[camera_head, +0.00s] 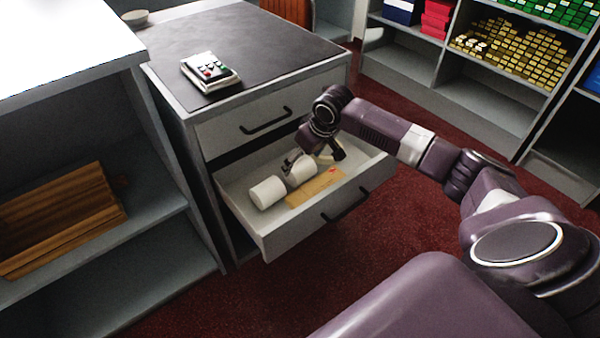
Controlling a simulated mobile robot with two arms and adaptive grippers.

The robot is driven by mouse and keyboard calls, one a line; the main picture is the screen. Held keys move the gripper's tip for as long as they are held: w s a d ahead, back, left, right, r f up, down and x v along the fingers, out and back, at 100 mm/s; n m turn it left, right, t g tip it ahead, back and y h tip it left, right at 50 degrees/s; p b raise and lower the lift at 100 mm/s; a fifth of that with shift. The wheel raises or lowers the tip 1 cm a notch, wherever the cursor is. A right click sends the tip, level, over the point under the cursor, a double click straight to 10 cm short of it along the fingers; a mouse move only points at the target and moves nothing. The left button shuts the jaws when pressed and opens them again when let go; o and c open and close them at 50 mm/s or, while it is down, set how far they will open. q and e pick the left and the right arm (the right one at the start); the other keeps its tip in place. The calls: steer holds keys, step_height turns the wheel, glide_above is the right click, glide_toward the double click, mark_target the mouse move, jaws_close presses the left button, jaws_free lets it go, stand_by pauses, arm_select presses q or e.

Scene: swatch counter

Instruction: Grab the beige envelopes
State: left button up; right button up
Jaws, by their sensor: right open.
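A beige envelope (316,187) with a small red mark lies flat in the open lower drawer (380,172) of a grey cabinet. I cannot tell whether more than one envelope is stacked there. Two white rolls, one in front (267,192) and one behind (302,167), lie beside it on the left. My right gripper (313,160) is inside the drawer space, open, above the rear roll and the envelope's far end. It hides part of the drawer's back. I cannot tell whether it touches anything. My left gripper is not in view.
The closed upper drawer (225,134) sits above the open one. A grey shelf with brown wooden slats (60,215) stands at left. Shelves with coloured boxes (515,50) stand at back right. Red carpet is clear in front.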

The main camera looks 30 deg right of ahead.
mark_target(301, 164)
steer(key=x, duration=0.3)
steer(key=shift+s+f+b, duration=0.1)
steer(key=shift+s+b, duration=0.05)
steer(key=shift+b, duration=0.15)
steer(key=shift+c, duration=0.6)
steer(key=c, duration=1.2)
